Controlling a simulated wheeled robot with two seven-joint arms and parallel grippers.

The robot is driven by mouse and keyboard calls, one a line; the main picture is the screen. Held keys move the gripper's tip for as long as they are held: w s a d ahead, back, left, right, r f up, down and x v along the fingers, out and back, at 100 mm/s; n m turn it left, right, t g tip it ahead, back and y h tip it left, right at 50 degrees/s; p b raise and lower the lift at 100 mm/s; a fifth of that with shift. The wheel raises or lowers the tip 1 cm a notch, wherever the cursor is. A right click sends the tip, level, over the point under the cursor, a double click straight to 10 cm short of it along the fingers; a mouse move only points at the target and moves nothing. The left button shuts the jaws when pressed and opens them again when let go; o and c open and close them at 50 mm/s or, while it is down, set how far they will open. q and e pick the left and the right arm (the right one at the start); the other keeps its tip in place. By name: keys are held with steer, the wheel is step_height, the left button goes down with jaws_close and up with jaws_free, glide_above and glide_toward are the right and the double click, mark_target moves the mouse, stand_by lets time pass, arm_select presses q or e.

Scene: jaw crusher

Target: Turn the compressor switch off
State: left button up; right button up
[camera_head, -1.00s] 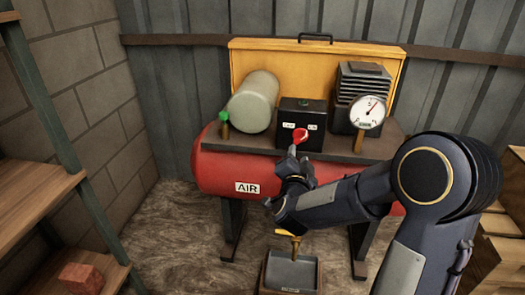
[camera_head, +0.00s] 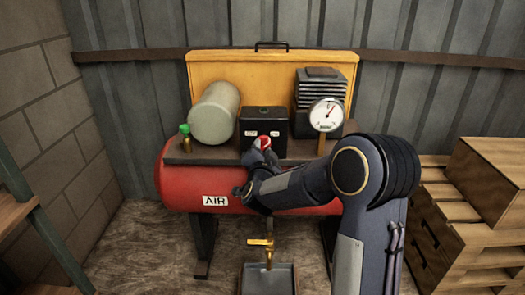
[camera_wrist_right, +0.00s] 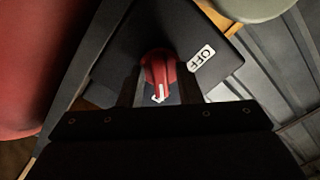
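The compressor switch is a red knob (camera_head: 265,142) with a white arrow, on the front of a black box (camera_head: 262,122) with two small white labels. In the right wrist view the red knob (camera_wrist_right: 158,72) sits between the two fingers of my right gripper (camera_wrist_right: 158,88). The fingers are apart, one on each side, with narrow gaps to the knob's grip; contact is not clear. The OFF label (camera_wrist_right: 201,57) is up and right of the knob there, and the arrow points down in the picture, not at it. My left gripper is not in view.
The red AIR tank (camera_head: 180,185) carries a grey cylinder (camera_head: 214,112), a green-topped valve (camera_head: 185,130) and a pressure gauge (camera_head: 326,115). A brass tap (camera_head: 264,243) hangs below, over a dark tray (camera_head: 243,280). Wooden crates (camera_head: 490,185) stand at right; a shelf (camera_head: 15,205) stands at left.

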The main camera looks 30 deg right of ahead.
jaws_close()
steer(key=shift+n, duration=0.4)
steer(key=n+p, duration=0.3)
steer(key=n, duration=0.2)
steer(key=shift+n, duration=0.4)
steer(key=n+p, duration=0.4)
steer(key=n, duration=0.2)
steer(key=shift+s, duration=0.1)
steer(key=n+p, duration=0.2)
steer(key=n, duration=0.3)
steer(key=shift+d, duration=0.15)
steer(key=shift+n, duration=0.3)
steer(key=shift+o, duration=0.8)
jaws_free()
